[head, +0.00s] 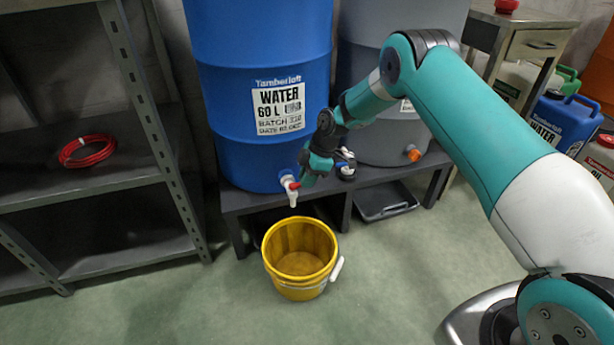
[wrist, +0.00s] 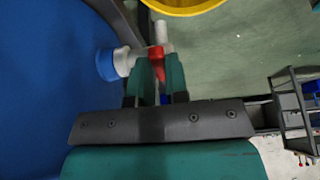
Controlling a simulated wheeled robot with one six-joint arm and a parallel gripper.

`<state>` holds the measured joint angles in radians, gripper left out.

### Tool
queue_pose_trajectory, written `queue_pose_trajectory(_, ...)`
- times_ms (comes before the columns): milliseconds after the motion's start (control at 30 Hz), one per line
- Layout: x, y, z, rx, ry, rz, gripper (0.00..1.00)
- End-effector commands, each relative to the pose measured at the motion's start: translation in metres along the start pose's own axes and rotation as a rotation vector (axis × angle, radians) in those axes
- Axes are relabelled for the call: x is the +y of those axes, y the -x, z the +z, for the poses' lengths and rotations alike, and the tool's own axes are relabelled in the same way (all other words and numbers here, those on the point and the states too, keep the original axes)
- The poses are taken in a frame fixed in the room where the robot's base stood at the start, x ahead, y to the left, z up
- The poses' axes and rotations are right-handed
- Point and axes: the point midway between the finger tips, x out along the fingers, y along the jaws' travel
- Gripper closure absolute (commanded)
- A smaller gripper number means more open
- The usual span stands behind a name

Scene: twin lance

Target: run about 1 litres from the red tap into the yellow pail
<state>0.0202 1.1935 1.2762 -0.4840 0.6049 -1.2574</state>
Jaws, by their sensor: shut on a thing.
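The red tap (head: 294,186) has a white body and spout and a red handle, low on the front of the blue water drum (head: 222,116). In the wrist view its red handle (wrist: 157,62) sits between the fingertips of my gripper. My gripper (head: 303,180) is shut on the tap handle; it also shows in the wrist view (wrist: 160,77). The yellow pail (head: 333,238) stands upright on the floor below the spout, and its rim (wrist: 186,10) shows at the top of the wrist view. I see no water stream, and the pail's inside looks empty.
A grey drum with an orange tap (head: 413,153) stands right of the blue drum on the low dark bench (head: 237,201). A black tray (head: 385,207) lies under the bench. Shelving with a red coil (head: 87,151) stands at left. Green floor is clear around the pail.

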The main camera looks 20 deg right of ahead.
Motion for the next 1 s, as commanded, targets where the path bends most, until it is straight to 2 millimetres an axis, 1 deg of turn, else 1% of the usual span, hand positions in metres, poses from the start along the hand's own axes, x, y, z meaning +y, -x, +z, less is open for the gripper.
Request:
queue_pose_trajectory(33, -0.003, 0.006, -0.003, 0.0, -0.04, 0.014, 1.0)
queue_pose_trajectory(100, -0.007, 0.007, -0.004, -0.001, -0.117, 0.045, 1.0)
queue_pose_trajectory(333, -0.017, 0.003, -0.005, -0.001, -0.351, 0.144, 1.0)
queue_pose_trajectory(467, -0.018, 0.0, -0.004, -0.001, -0.398, 0.165, 1.0)
queue_pose_trajectory(700, -0.018, -0.001, -0.004, 0.0, -0.399, 0.166, 1.0)
queue_pose_trajectory(733, -0.018, -0.001, -0.004, 0.0, -0.398, 0.166, 0.81)
queue_pose_trajectory(767, -0.018, -0.001, -0.004, 0.0, -0.398, 0.166, 0.74)
queue_pose_trajectory(800, -0.018, -0.001, -0.004, 0.0, -0.398, 0.166, 0.65)
queue_pose_trajectory(833, -0.018, -0.001, -0.004, 0.0, -0.398, 0.166, 0.6)
queue_pose_trajectory(1000, -0.018, -0.001, -0.004, 0.0, -0.398, 0.165, 0.6)
